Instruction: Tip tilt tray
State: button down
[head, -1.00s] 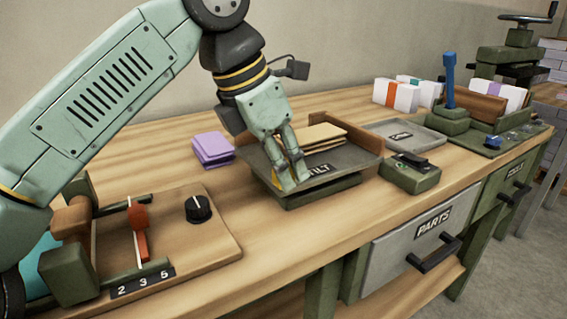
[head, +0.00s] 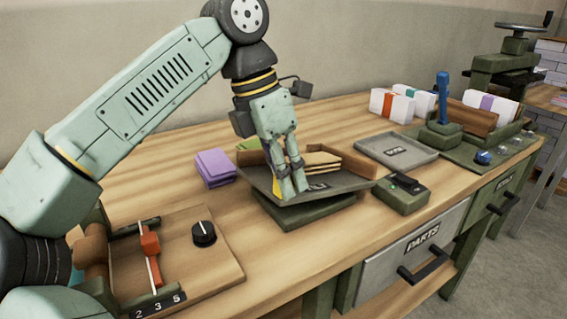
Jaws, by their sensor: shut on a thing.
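The tilt tray (head: 340,184) is a dark grey tray with brown walls and a label at its front, part of which my gripper covers. It sits on a green base (head: 308,211) in the middle of the bench. Its front edge stands raised off the base, so the tray looks tilted toward the back. Tan sheets (head: 322,161) lie in its rear part. My gripper (head: 291,193) points down and is shut at the tray's front edge, beside a small yellow part (head: 277,187). The fingers hide the exact contact.
Purple pads (head: 214,168) lie left of the tray, with a green piece (head: 248,145) behind it. A green switch box (head: 402,194) and a flat grey tray (head: 396,149) stand close on the right. A slider-and-knob panel (head: 185,256) is at front left.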

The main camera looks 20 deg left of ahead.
jog(key=shift+w+r, duration=0.15)
jog(key=c, duration=1.4)
grip_release()
jog(key=shift+o, duration=0.2)
jog(key=shift+r, duration=0.1)
jog(key=shift+a+r, duration=0.1)
jog(key=shift+r, duration=0.25)
jog(key=shift+a+r, duration=0.8)
jog(key=shift+r, duration=0.25)
jog(key=s+a, duration=0.2)
jog(key=a, duration=0.9)
jog(key=shift+f, duration=0.1)
